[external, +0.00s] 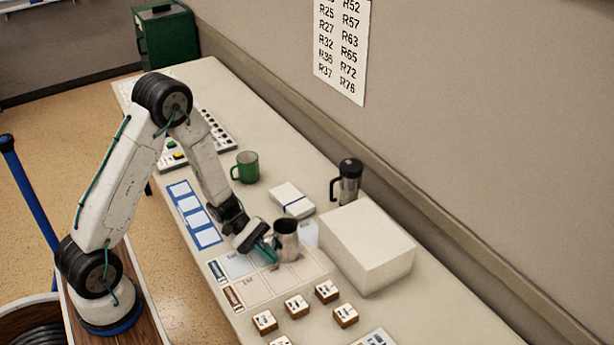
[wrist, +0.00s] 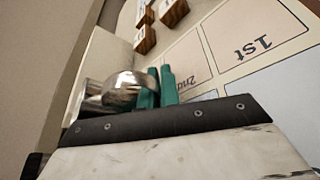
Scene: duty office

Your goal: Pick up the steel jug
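The steel jug (external: 287,243) stands upright near the middle of the desk, beside the white box. It also shows in the wrist view (wrist: 112,92), shiny and close against the left side of my fingers. My gripper (external: 270,252) reaches in low from the left at the jug's side. In the wrist view its two teal fingers (wrist: 158,87) are nearly together, with a narrow gap at the jug's handle side. They look shut on the handle, which they mostly hide. I cannot tell whether the jug's base touches the desk.
A large white box (external: 366,250) stands right of the jug. Behind are a banded paper stack (external: 292,199), a dark lidded press (external: 346,182) and a green mug (external: 246,167). Several wooden stamps (external: 297,306) stand in front. Flat marked cards lie left of the jug.

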